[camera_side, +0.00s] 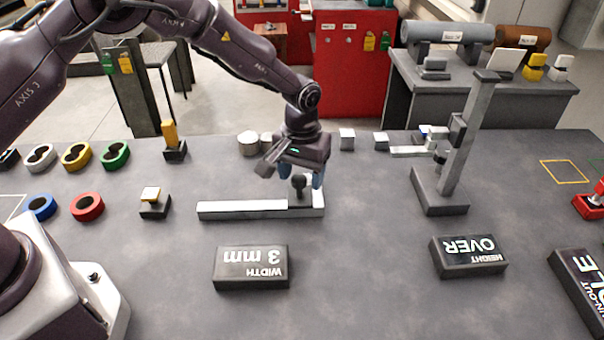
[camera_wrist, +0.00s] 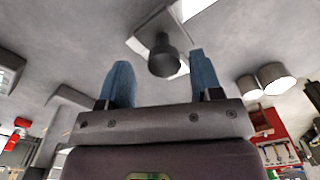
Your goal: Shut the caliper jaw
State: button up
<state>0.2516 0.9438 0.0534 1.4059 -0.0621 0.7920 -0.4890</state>
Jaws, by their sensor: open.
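The caliper (camera_side: 240,209) lies on the bench as a long pale bar with an upright end at its right. Its sliding jaw is a dark block with a dark round knob (camera_side: 298,182), close to the right end. A gap at the jaw is too small to judge. My gripper (camera_side: 301,177) is open above the right part of the caliper, its blue fingers on either side of the knob. In the wrist view the knob (camera_wrist: 163,58) shows between the fingertips, apart from both. A display block (camera_side: 251,268) in front reads "WIDTH 3 mm".
A height gauge (camera_side: 440,190) stands to the right, with a display block (camera_side: 468,256) reading "HEIGHT OVER". Coloured rings (camera_side: 87,206) and small blocks (camera_side: 155,203) are at the left. Pale cylinders (camera_side: 249,143) and cubes stand behind the caliper. The bench between caliper and gauge is clear.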

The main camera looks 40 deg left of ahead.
notch_tip(320, 180, up, 12)
jog(key=shift+r, duration=0.2)
dwell(0.6)
jog(key=s+a+r+m+t, duration=0.1)
jog(key=s+a+r+t, duration=0.1)
jog(key=s, duration=0.7)
jog(key=s+a+r+m+t, duration=0.1)
jog(key=s+a+r, duration=0.4)
jog(key=s, duration=0.5)
jog(key=s+a+r+m+t, duration=0.1)
jog(key=s+a+r+t, duration=0.1)
jog(key=s+r, duration=0.5)
jog(key=shift+s+a+r+m+t, duration=0.3)
jog(key=shift+s+a, duration=0.5)
jog(key=shift+s, duration=0.4)
